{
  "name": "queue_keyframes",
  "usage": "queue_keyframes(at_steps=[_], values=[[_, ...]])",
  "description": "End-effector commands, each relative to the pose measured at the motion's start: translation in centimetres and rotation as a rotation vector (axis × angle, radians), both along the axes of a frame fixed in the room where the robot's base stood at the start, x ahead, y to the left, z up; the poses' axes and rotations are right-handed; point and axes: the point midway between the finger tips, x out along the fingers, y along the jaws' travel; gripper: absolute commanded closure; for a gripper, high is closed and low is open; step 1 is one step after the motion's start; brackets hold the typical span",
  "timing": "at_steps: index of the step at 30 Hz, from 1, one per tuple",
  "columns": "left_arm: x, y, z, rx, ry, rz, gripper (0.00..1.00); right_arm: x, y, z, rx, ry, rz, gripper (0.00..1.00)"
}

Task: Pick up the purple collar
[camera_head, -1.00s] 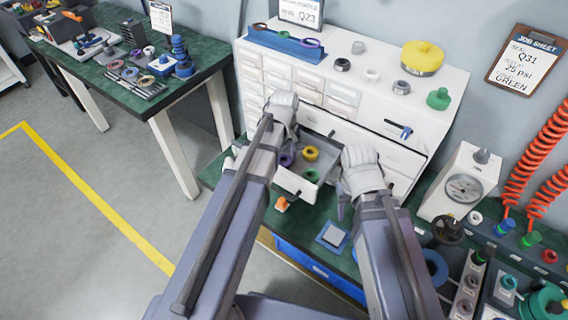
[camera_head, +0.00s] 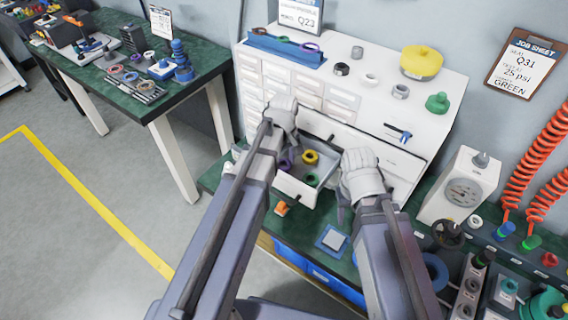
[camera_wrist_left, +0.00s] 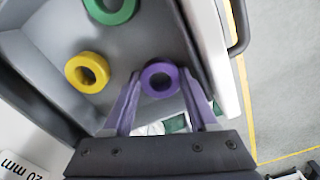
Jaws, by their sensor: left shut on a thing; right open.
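The purple collar (camera_wrist_left: 161,79) is a ring between the two fingers of my left gripper (camera_wrist_left: 160,84) in the left wrist view. The gripper is shut on it. In the head view the collar (camera_head: 287,165) shows at the left side of the open drawer, below my left gripper (camera_head: 286,150). Whether it touches the drawer floor I cannot tell. A yellow collar (camera_wrist_left: 87,72) and a green collar (camera_wrist_left: 110,8) lie apart from it in the drawer (camera_head: 292,190). My right gripper (camera_head: 344,203) is open and empty, just right of the drawer.
The white cabinet (camera_head: 400,160) rises behind the drawer; a blue rack (camera_head: 285,45) and loose fittings stand on top. A gauge unit (camera_head: 462,188) stands at the right. An orange part (camera_head: 281,208) and a blue-edged pad (camera_head: 332,240) are on the green bench in front.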

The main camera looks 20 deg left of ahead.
Motion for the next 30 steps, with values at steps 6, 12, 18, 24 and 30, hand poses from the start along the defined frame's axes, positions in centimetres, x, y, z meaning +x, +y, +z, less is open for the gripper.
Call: queue_keyframes(at_steps=[6,12,18,24,30], values=[[0.0,0.0,1.2,0.0,0.0,0.0,1.0,0.0,0.0,1.2,0.0,0.0,0.0,0.5],[0.0,0.0,3.7,0.0,0.0,0.0,1.0,0.0,0.0,3.7,0.0,0.0,0.0,0.5],[0.0,0.0,6.9,0.0,0.0,0.0,1.0,0.0,0.0,6.9,0.0,0.0,0.0,0.5],[0.0,0.0,9.5,0.0,0.0,0.0,1.0,0.0,0.0,9.5,0.0,0.0,0.0,0.5],[0.0,0.0,10.1,0.0,0.0,0.0,1.0,0.0,0.0,10.1,0.0,0.0,0.0,0.5]])
